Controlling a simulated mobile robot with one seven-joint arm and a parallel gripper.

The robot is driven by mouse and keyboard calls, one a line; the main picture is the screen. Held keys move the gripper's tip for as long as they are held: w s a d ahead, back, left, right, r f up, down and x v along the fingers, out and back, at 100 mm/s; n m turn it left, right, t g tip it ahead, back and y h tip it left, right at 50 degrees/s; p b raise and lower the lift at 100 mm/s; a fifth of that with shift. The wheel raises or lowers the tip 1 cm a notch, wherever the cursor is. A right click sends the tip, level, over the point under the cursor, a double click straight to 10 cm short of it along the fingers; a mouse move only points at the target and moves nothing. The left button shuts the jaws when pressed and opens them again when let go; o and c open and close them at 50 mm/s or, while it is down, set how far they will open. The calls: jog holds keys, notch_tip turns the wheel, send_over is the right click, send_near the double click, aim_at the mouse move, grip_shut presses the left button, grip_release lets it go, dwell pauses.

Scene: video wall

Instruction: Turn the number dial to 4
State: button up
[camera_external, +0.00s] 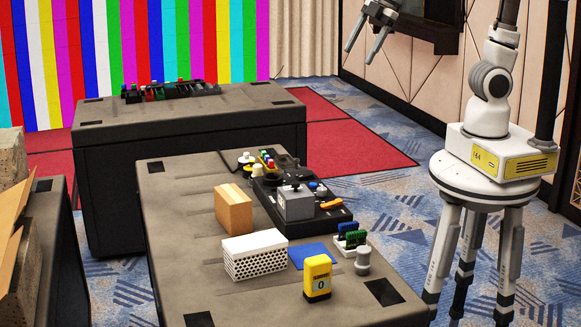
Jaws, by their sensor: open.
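A small yellow box (317,278) stands upright near the front edge of the near black case. My gripper (361,54) is high at the top of the view, above and behind the case, well apart from the yellow box. Its two fingers are spread and empty, pointing down to the left.
On the near case (180,230) are a white perforated box (255,255), a cardboard box (233,208), a blue mat (312,255), a grey cylinder (363,262) and a black control panel (325,219) with a grey box (295,203). A second case (200,118) stands behind.

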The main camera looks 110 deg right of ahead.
jog(key=w+d+f+n+g+b, duration=0.35)
jog(key=d+f, duration=0.25)
jog(key=f, duration=0.5)
jog(key=n+g+y+b, duration=0.1)
jog(key=n+g+b, duration=0.1)
jog(key=n+b, duration=0.15)
send_near(320, 187)
jog(key=shift+m+t, duration=0.25)
jog(key=shift+m, duration=0.15)
jog(key=f+b, duration=0.1)
jog(key=f, duration=0.2)
jog(key=f+b, duration=0.2)
jog(key=f, duration=0.1)
jog(key=f+b, duration=0.1)
jog(key=f, duration=0.1)
jog(key=shift+s+f, duration=0.25)
jog(key=shift+f, duration=0.15)
grip_shut()
